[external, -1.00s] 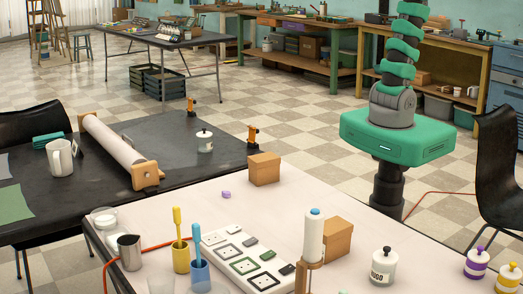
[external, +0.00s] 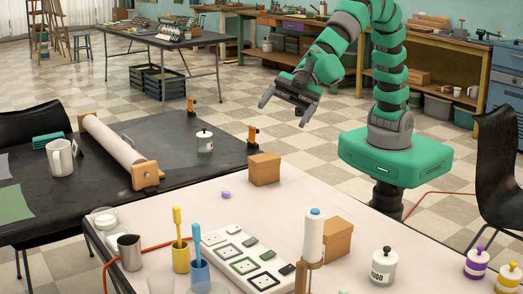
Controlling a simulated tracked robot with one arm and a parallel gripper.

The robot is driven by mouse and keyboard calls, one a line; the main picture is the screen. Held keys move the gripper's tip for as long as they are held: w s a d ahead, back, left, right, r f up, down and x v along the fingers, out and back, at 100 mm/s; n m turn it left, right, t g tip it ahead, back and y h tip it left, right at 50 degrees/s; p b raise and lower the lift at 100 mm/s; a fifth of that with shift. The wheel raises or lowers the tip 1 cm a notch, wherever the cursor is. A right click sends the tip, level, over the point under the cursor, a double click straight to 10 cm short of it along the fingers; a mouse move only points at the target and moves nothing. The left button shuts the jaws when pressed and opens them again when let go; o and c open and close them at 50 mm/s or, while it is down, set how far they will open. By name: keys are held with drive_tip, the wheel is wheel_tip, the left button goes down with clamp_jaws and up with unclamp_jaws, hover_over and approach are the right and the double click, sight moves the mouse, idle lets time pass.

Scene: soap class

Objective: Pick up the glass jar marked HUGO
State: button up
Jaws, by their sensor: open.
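The jar marked HUGO (external: 383,268) stands upright at the front right of the white table. It is whitish with a black knobbed lid, and its dark lettering faces the camera. My gripper (external: 284,110) is open and empty, high above the floor beyond the table's far edge.
Close to the HUGO jar are a cardboard box (external: 338,239), a white bottle on a wooden stand (external: 314,237), a purple-banded jar (external: 477,264) and a yellow-banded jar (external: 508,278). Another box (external: 264,169) sits at the white table's far edge. The table's middle (external: 270,215) is fairly clear.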

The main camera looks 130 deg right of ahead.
drive_tip(key=s+a+f+n+g+y+b, duration=0.1)
drive_tip(key=s+a+f+g, duration=0.1)
drive_tip(key=a+f, duration=0.35)
drive_tip(key=s+a+f+n+g+y+b, duration=0.1)
drive_tip(key=s+a+f+g+y, duration=0.1)
drive_tip(key=f, duration=0.6)
drive_tip(key=n+g+y+b, duration=0.1)
drive_tip(key=n+g+y, duration=0.1)
drive_tip(key=g+y, duration=0.15)
approach(385, 257)
drive_tip(key=a, duration=0.1)
drive_tip(key=w+a+g+h+b, duration=0.1)
drive_tip(key=a, duration=0.1)
drive_tip(key=shift+w+f+b, duration=0.15)
drive_tip(key=shift+f+b, duration=0.1)
drive_tip(key=shift+b, duration=0.05)
drive_tip(key=shift+w+a+f, duration=0.2)
drive_tip(key=shift+w+a, duration=0.05)
drive_tip(key=shift+a, duration=0.4)
drive_tip(key=b+x, duration=0.1)
drive_tip(key=x, duration=0.1)
drive_tip(key=b+x, duration=0.1)
drive_tip(key=x, duration=0.2)
drive_tip(key=shift+s+d+f, duration=0.1)
drive_tip(key=shift+s+f, duration=0.1)
drive_tip(key=shift+f, duration=0.35)
drive_tip(key=c, duration=1.1)
